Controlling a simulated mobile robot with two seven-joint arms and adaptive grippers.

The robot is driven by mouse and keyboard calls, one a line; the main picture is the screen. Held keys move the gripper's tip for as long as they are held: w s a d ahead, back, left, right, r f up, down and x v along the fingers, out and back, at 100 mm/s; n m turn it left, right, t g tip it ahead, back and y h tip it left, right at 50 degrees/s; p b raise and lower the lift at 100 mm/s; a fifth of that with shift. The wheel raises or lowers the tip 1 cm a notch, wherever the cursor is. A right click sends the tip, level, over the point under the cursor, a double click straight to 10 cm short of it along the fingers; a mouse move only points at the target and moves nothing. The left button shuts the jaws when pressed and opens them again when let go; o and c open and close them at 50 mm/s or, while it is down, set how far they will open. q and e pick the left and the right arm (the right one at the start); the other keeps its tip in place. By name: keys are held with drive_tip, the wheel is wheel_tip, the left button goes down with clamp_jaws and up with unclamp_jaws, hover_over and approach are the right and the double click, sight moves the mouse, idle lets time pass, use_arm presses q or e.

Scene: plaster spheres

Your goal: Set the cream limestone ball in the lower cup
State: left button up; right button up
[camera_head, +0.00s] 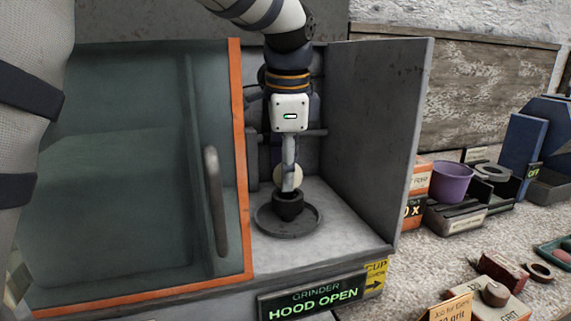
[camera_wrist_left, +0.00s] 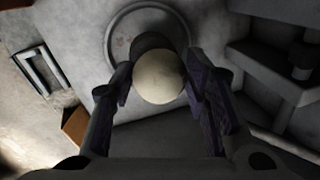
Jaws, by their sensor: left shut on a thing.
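The cream limestone ball (camera_head: 283,181) is between the fingers of my left gripper (camera_head: 290,180), inside the open grinder hood. In the wrist view the ball (camera_wrist_left: 158,77) sits between both fingertips of the left gripper (camera_wrist_left: 160,85). The dark lower cup (camera_head: 288,205) stands on a round grey dish (camera_head: 268,226) on the hood floor. The ball is right above the cup in the head view; whether they touch cannot be told. In the wrist view the ball partly hides the cup (camera_wrist_left: 150,42). My right gripper is not in view.
The grinder door (camera_head: 241,170), orange-edged with a grey handle (camera_head: 215,200), stands at the left of the opening. A grey side wall (camera_head: 370,140) bounds the right. A sign (camera_head: 312,299) reads "HOOD OPEN". A purple bucket (camera_head: 452,182) and boxes stand on the bench at right.

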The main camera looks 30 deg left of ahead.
use_arm(q)
drive_tip(key=shift+f, duration=1)
drive_tip(key=o, duration=1.2)
drive_tip(key=shift+o, duration=0.2)
drive_tip(key=shift+r, duration=2)
